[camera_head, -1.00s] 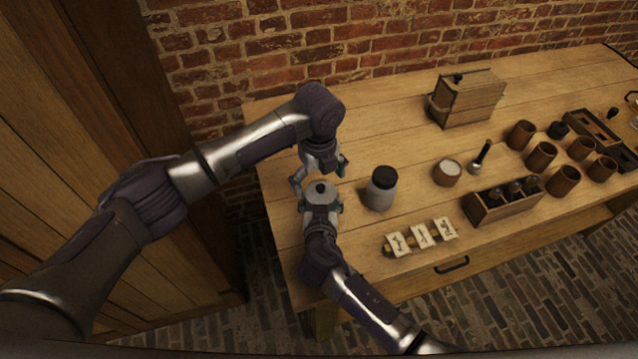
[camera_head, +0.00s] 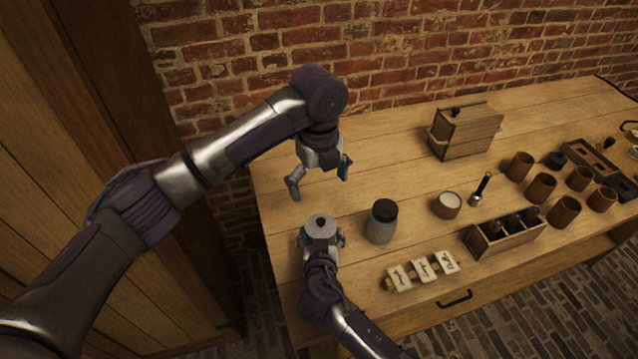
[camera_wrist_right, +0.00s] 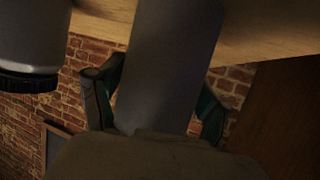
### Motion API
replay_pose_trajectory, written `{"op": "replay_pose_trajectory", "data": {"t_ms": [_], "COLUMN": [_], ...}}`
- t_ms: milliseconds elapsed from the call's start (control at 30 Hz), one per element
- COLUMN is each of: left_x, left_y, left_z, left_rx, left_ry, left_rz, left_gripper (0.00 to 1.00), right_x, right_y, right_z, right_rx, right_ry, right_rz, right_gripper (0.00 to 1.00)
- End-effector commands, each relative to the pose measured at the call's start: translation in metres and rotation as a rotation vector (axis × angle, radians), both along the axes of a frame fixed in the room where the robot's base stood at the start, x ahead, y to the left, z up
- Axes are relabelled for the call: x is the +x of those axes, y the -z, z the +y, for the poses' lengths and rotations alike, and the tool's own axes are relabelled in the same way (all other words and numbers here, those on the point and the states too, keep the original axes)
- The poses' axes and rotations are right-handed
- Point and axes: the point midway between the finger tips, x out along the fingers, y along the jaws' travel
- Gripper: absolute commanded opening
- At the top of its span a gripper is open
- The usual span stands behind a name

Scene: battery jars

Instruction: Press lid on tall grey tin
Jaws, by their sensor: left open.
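The tall grey tin (camera_head: 313,242) stands near the table's left end, with a grey lid (camera_head: 320,224) with a dark knob on top. Whether the lid is fully pressed down cannot be told. My right gripper (camera_head: 321,243) is shut on the tin, one finger on each side. In the right wrist view, the tin (camera_wrist_right: 170,60) fills the middle between the fingers of my right gripper (camera_wrist_right: 155,95). My left gripper (camera_head: 319,184) is open and empty, above and behind the tin, apart from the lid.
Label cards (camera_head: 423,269), a bottle rack (camera_head: 506,234), a white-filled bowl (camera_head: 447,204), brown cups and a wooden box (camera_head: 465,132) lie farther right. The table's back left is clear.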

Motion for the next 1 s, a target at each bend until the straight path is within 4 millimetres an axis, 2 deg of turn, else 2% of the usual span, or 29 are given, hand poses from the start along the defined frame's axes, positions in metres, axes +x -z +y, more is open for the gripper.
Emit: {"op": "replay_pose_trajectory", "data": {"t_ms": [33,100,400,533,1000], "left_x": [0.0,0.0,0.0,0.0,0.0], "left_y": [0.0,0.0,0.0,0.0,0.0], "left_z": [0.0,0.0,0.0,0.0,0.0], "left_rx": [0.0,0.0,0.0,0.0,0.0], "left_ry": [0.0,0.0,0.0,0.0,0.0], "left_rz": [0.0,0.0,0.0,0.0,0.0], "left_gripper": [1.0,1.0,1.0,1.0,1.0], "right_x": [0.0,0.0,-0.001,-0.009,-0.093], "right_y": [0.0,0.0,0.0,-0.003,-0.037], "right_z": [0.0,0.0,0.0,0.001,0.001], "right_rx": [0.0,0.0,0.0,0.002,0.002], "right_ry": [0.0,0.0,0.0,0.0,-0.001], "right_rz": [0.0,0.0,0.0,0.001,0.002], "right_gripper": [0.9,0.98,0.98,0.98,0.98]}}
